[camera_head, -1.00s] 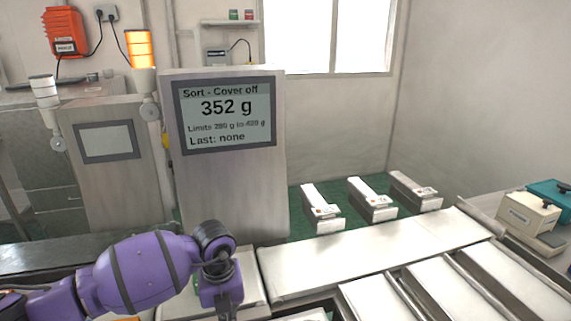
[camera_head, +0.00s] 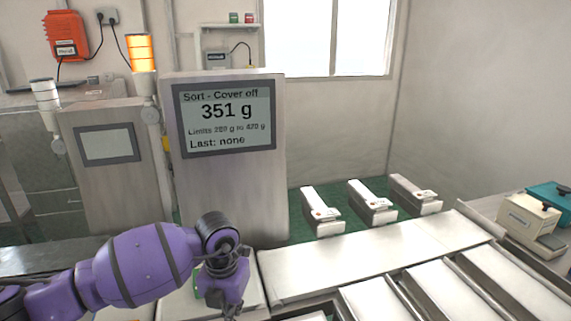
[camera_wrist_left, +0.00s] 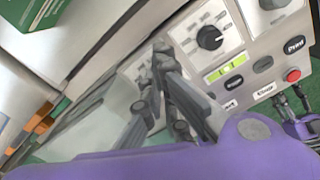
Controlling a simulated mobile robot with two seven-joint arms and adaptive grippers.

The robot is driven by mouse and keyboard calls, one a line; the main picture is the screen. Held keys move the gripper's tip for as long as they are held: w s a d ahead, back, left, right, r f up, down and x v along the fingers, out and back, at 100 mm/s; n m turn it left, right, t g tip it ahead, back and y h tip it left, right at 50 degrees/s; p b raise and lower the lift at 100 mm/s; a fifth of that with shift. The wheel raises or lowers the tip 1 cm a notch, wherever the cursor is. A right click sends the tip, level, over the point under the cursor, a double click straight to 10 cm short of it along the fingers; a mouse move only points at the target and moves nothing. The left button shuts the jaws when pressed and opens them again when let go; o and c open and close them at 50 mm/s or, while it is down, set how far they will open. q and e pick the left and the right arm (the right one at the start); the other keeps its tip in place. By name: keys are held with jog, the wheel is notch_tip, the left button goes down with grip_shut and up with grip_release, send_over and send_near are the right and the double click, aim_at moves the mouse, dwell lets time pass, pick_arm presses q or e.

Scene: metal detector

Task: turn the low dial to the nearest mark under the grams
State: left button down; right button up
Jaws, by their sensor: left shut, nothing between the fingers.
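My left gripper (camera_wrist_left: 158,55) is shut and empty in the left wrist view, its fingertips in front of the control panel (camera_wrist_left: 255,48). A black dial (camera_wrist_left: 210,37) with marks around it sits just right of the fingertips, apart from them in the picture. Behind the fingers, part of the panel is hidden, so I cannot tell if another dial is there. The screen (camera_head: 226,117) reads 351 g, with a limits line in grams below. In the head view my left arm reaches down at bottom centre, its fingertips unclear.
Below the dial are a small green display (camera_wrist_left: 224,67), black buttons and a red button (camera_wrist_left: 293,75). A purple and grey part, probably my right gripper (camera_wrist_left: 291,101), shows at the lower right. A white conveyor (camera_head: 375,260) lies right of my left arm.

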pick_arm(q)
jog(key=f+m+b, duration=0.1)
jog(key=m, duration=0.3)
jog(key=s+f+m+b, duration=0.1)
jog(key=f+m, duration=0.1)
jog(key=m, duration=0.2)
jog(key=f+m+b, duration=0.1)
jog(key=m, duration=0.3)
jog(key=shift+s+d+f+m, duration=0.25)
jog(key=shift+d+f+m, duration=0.05)
jog(key=shift+f, duration=0.6)
jog(key=shift+s, duration=0.15)
jog(key=shift+f, duration=0.1)
pick_arm(e)
jog(key=f, duration=0.1)
jog(key=s+f, duration=0.2)
jog(key=shift+d+f, duration=0.15)
jog(key=shift+f, duration=0.2)
